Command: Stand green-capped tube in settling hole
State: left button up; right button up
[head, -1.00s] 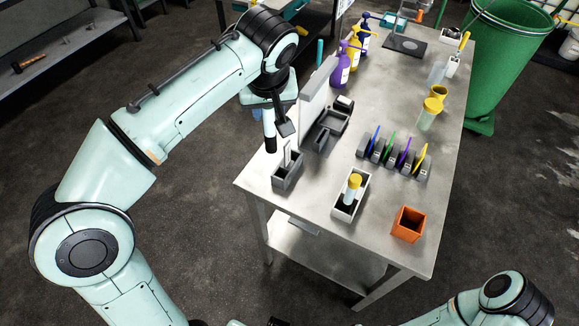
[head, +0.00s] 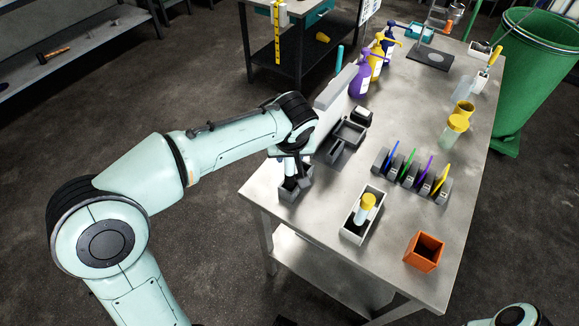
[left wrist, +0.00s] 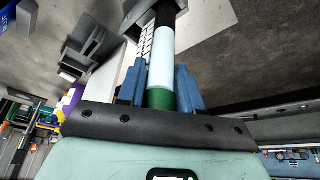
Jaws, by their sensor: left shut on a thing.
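My left gripper (head: 287,165) is low over a small grey box (head: 296,188) at the near left corner of the steel table. In the left wrist view its blue fingers (left wrist: 160,88) are shut around a tube (left wrist: 158,62) with a green cap (left wrist: 160,99), a pale body and a dark far end. The cap is nearest the wrist and the dark end points away. In the head view the gripper and arm mostly hide the tube, so I cannot tell whether its lower end is in a hole. My right gripper is out of view.
A yellow-capped tube (head: 367,208) is in a white tray (head: 349,232). The near middle tabletop is partly clear.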

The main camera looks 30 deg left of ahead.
aim_at(289, 165)
pick_arm(q)
jog(key=shift+f+b, duration=0.3)
jog(key=shift+f, duration=2)
jog(key=shift+f+b, duration=0.25)
jog(key=shift+b, duration=0.05)
jog(key=o, duration=1)
jog(key=shift+o, duration=0.2)
jog(key=shift+r, duration=0.15)
jog(key=shift+r+p, duration=0.3)
jog(key=shift+p, duration=0.15)
jog(key=v, duration=1.1)
jog(key=shift+s+r+p, duration=0.2)
jog(key=shift+r+p, duration=0.1)
jog(key=shift+p, duration=0.1)
